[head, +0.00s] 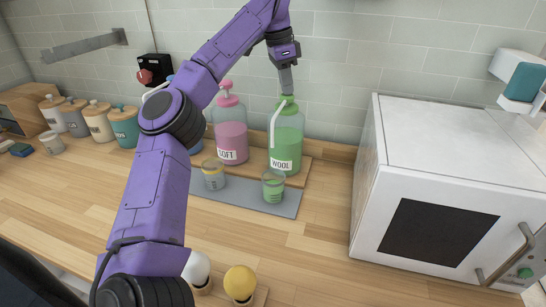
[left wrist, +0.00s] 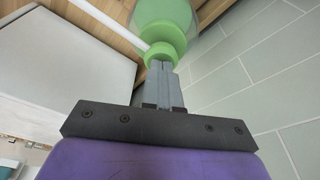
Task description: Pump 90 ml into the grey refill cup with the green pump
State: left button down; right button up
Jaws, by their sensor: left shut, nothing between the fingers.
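The green pump bottle (head: 286,140), labelled WOOL, stands on a wooden board at the wall, with its white spout slanting down toward the front. My left gripper (head: 287,92) is shut and empty, pointing down with its fingertips at the green pump head. In the left wrist view the closed fingertips (left wrist: 160,68) meet the green pump head (left wrist: 160,52); I cannot tell how firmly they touch. A clear cup (head: 273,188) with a greenish look stands on the grey mat in front of this bottle. Another cup (head: 213,176) with a yellowish band stands to its left. My right gripper is out of view.
A pink SOFT pump bottle (head: 231,135) stands left of the green one. A white oven-like box (head: 450,140) stands at the right. Several lidded jars (head: 100,122) line the left. White (head: 197,268) and yellow (head: 240,283) round-topped items stand in front.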

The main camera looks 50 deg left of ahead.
pick_arm(q)
jog(key=shift+w+p+v, duration=0.15)
jog(key=shift+p+v, duration=0.5)
jog(key=shift+v, duration=0.15)
jog(key=shift+w+p+v, duration=0.1)
jog(key=shift+p+v, duration=0.5)
jog(key=shift+v, duration=0.15)
jog(key=shift+d+r, duration=0.1)
jog(key=p+v, duration=0.1)
jog(key=v, duration=0.1)
jog(key=p+v, duration=0.2)
jog(key=w+p+v, duration=0.1)
jog(key=p, duration=0.1)
jog(key=shift+s+d+r, duration=0.1)
jog(key=shift+d+r, duration=0.2)
jog(key=shift+r, duration=0.25)
